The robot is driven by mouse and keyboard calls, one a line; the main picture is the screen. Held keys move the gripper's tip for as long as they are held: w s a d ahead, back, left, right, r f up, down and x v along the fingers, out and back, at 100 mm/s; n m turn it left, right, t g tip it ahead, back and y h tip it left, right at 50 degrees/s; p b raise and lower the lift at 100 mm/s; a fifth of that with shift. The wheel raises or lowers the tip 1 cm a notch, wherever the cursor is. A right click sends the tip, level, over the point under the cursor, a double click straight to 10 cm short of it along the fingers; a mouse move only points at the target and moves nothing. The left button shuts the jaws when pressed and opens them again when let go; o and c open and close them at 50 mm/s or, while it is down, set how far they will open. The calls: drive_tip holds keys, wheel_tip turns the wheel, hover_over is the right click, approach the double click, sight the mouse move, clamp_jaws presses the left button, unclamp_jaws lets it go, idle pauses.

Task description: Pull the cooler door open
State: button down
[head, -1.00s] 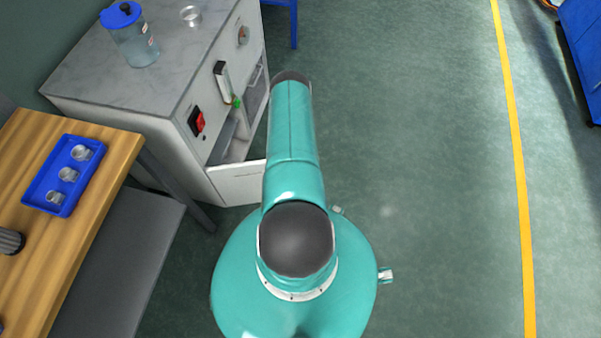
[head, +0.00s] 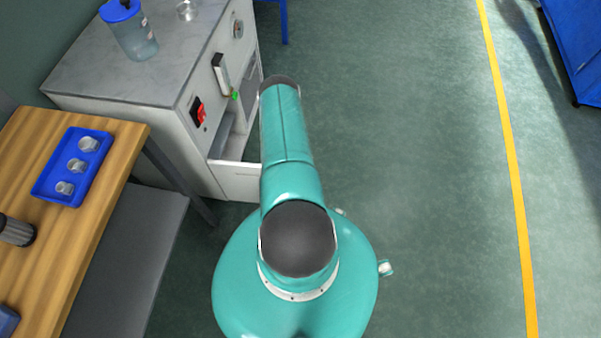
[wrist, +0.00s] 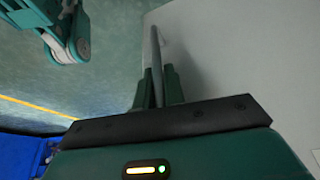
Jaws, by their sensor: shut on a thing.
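The cooler is a pale cabinet (head: 200,142) with a grey top, at the upper left in the head view. Its front stands open and shows shelf space inside. The cooler door (head: 236,182) is a white panel sticking out from the cabinet's near side, partly hidden behind my arm. In the wrist view the door (wrist: 235,45) is a plain grey-white face at the right. A thin bar handle (wrist: 155,50) runs along it. My gripper (wrist: 159,88) is shut on the handle, one finger on each side. My arm hides the gripper in the head view.
A wooden table (head: 100,220) with a blue tray (head: 43,188) of small glass vessels stands at the left, a grey bench (head: 130,250) beside it. A blue-lidded jar (head: 133,38) stands on the cabinet. Green floor (head: 420,170) is clear to the right, up to the yellow line (head: 512,160).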

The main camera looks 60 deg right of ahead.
drive_tip(key=shift+s+a, duration=0.2)
drive_tip(key=shift+a, duration=0.25)
drive_tip(key=c, duration=1.5)
unclamp_jaws()
drive_tip(key=shift+a+r, duration=0.1)
drive_tip(key=v, duration=1.3)
drive_tip(key=shift+w+a+r, duration=0.1)
drive_tip(key=shift+r, duration=0.2)
